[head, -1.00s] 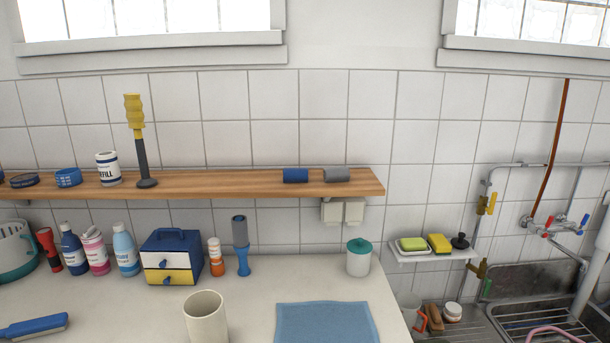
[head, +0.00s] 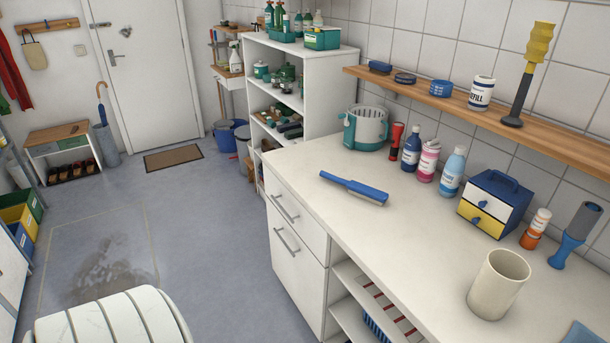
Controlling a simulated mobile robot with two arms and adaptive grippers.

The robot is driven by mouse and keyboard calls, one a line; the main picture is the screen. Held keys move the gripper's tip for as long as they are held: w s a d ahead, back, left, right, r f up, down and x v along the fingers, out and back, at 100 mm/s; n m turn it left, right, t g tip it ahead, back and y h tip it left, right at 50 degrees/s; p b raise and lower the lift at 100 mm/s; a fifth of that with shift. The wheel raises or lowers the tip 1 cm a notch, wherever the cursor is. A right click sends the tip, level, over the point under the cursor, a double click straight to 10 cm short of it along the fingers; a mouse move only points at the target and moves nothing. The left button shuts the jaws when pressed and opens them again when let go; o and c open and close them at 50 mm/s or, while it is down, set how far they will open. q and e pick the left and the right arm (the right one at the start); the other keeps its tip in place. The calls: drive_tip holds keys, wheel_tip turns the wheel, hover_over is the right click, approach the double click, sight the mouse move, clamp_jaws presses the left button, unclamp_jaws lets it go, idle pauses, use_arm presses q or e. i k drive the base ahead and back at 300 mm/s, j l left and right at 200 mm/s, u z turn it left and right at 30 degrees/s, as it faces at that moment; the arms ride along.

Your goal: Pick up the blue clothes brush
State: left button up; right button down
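A blue brush (head: 354,187) with a flat, long head and a narrow handle lies on the white countertop (head: 330,225), near its front edge. Its handle points to the left and back, and its wider end is to the right. The countertop around it is bare and nothing touches it from above. A smaller dark blue object (head: 380,67) lies on the wooden wall shelf; I cannot tell exactly what it is. Neither of my grippers is in view.
A teal and white basket (head: 366,128), several bottles, a small drawer box (head: 494,204) and a beige cup (head: 498,284) stand on the countertop. A white shelf unit (head: 325,62) stands beyond it. Floor is open to the left; a white ribbed object (head: 105,320) is at the bottom left.

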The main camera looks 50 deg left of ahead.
sight(375, 196)
drive_tip(key=u, duration=1.15)
